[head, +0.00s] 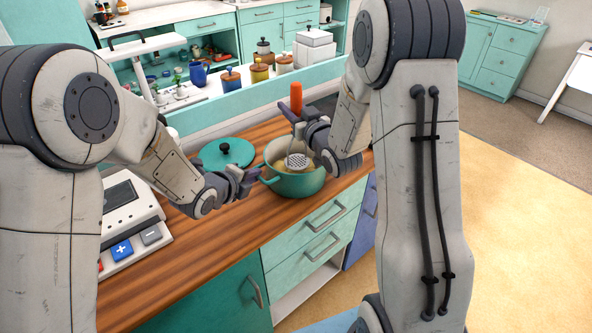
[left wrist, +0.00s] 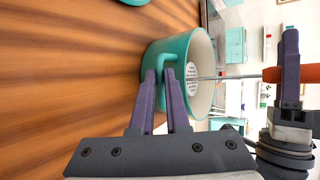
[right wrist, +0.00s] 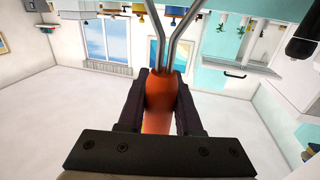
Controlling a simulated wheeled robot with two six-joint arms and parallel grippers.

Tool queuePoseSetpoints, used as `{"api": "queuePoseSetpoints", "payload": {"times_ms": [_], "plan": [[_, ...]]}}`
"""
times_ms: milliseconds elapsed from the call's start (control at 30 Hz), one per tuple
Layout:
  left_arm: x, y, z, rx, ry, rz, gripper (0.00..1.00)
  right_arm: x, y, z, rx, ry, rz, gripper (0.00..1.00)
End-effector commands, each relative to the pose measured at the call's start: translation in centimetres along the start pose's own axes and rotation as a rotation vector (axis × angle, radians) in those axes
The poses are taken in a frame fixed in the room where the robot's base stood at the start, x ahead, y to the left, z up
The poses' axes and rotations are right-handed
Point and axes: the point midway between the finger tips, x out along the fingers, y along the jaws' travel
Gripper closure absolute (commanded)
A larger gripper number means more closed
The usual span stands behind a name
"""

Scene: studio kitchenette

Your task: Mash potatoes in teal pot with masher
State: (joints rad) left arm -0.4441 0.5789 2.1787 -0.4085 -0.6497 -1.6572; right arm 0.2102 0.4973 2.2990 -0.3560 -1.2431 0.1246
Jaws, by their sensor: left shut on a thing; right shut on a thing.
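The teal pot (head: 296,186) stands upright on the wooden counter, with a cream inside. My left gripper (head: 259,177) is shut on the pot's side handle, which shows between its fingers in the left wrist view (left wrist: 166,73). My right gripper (head: 298,120) is shut on the masher's orange handle (head: 296,97). The handle fills the jaws in the right wrist view (right wrist: 163,92). The masher is upright, its perforated metal plate (head: 297,161) at the pot's mouth. Something yellowish shows around the plate, but I cannot make out separate potatoes.
A teal lid (head: 228,155) with a dark knob lies on the counter behind and left of the pot. A pale appliance (head: 128,215) with coloured buttons is at the left. Jars (head: 260,73) and a blue jug (head: 198,74) stand behind a teal ledge. The counter's front edge is close to the pot.

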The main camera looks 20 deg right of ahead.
Motion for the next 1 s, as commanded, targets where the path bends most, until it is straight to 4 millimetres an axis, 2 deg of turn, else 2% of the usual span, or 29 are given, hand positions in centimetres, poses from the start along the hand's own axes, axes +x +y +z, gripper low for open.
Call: {"api": "queuePoseSetpoints", "payload": {"times_ms": [133,500,1000], "plan": [[0.0,0.0,0.1,-0.001,-0.001,-0.001,1.00,0.0,-0.4,-0.1,-0.001,0.003,-0.002,1.00],[0.0,-0.1,0.1,-0.001,-0.001,-0.001,1.00,-0.1,-3.4,-0.2,-0.001,0.005,-0.002,1.00],[0.0,-0.1,0.1,-0.001,-0.001,-0.001,1.00,-0.1,-3.5,0.1,-0.001,0.004,0.000,1.00]]}}
